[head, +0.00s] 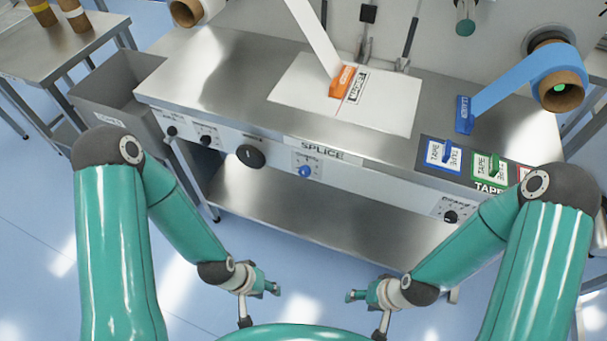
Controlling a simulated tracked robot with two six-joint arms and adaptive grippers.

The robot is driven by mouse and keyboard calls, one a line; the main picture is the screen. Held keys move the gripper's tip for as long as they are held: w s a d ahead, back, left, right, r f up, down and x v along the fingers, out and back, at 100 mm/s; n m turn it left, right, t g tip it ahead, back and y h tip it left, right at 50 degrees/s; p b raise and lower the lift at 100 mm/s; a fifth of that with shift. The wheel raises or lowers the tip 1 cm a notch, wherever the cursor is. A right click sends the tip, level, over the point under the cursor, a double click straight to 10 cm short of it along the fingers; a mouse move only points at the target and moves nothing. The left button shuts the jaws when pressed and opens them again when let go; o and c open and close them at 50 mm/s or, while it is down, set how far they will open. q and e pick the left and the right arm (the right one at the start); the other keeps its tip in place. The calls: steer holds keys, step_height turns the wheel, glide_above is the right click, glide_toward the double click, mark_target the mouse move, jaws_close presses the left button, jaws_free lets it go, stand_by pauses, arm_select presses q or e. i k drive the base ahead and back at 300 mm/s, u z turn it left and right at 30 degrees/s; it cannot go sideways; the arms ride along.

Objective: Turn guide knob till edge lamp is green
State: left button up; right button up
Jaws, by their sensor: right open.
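The machine's front panel carries a black knob (171,131) at its left end, a second black knob (205,139), a large black knob (250,156), a blue knob (305,171) left of centre and another black knob (450,216) at the right. The labels are too small to tell which is the guide knob. I cannot pick out an edge lamp. My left gripper (272,288) and my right gripper (354,296) are low in front of the machine, apart from the panel and facing each other. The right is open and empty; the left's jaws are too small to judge.
A steel deck (230,75) bears a white splice plate (392,103) with an orange piece (342,81). Blue tape (515,82) runs from a roll at right, above tape holders (443,155). A grey bin (115,90) and side table (60,52) stand left. A lower shelf (300,205) juts below.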

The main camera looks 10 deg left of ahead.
mark_target(305, 172)
steer(key=u, duration=1.05)
steer(key=k, duration=1.35)
steer(key=z, duration=0.9)
steer(key=i, duration=1)
